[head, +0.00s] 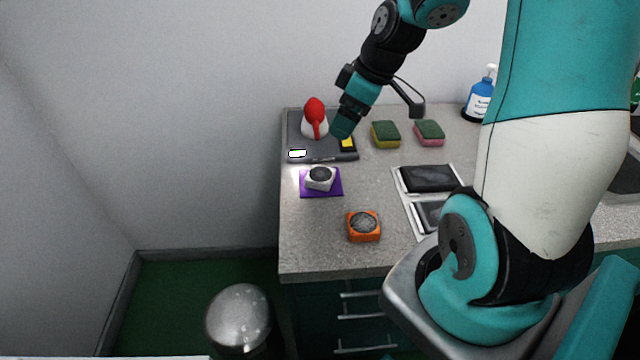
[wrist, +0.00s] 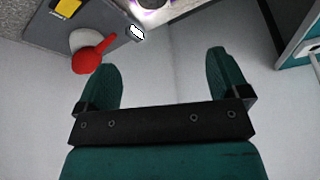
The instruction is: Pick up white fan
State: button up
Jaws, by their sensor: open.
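The white fan (head: 320,178), a small square block with a dark round face, sits on a purple mat (head: 308,190) near the left edge of the counter. In the wrist view the fan (wrist: 152,3) shows only in part at the top edge. My gripper (head: 341,128) is above the counter, up and to the right of the fan and apart from it. In the wrist view its two teal fingers (wrist: 168,75) are spread with nothing between them.
A grey scale (head: 298,142) with a red-and-white object (head: 315,115) lies behind the fan. An orange fan (head: 363,227) sits in front. Sponges (head: 386,134), a framed dark panel (head: 428,178) and a blue bottle (head: 479,100) stand right.

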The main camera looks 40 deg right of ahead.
jog(key=p, duration=0.1)
send_over(321, 174)
jog(key=s+d, duration=0.1)
jog(key=s, duration=0.1)
jog(key=f, duration=1.1)
jog(key=shift+w+d+f, duration=0.1)
jog(key=shift+w+f, duration=0.15)
jog(key=shift+f, duration=0.1)
jog(key=shift+p+x, duration=0.9)
jog(key=shift+x, duration=1.8)
jog(key=shift+s+d+f, duration=0.1)
jog(key=shift+s, duration=0.05)
jog(key=c, duration=1.1)
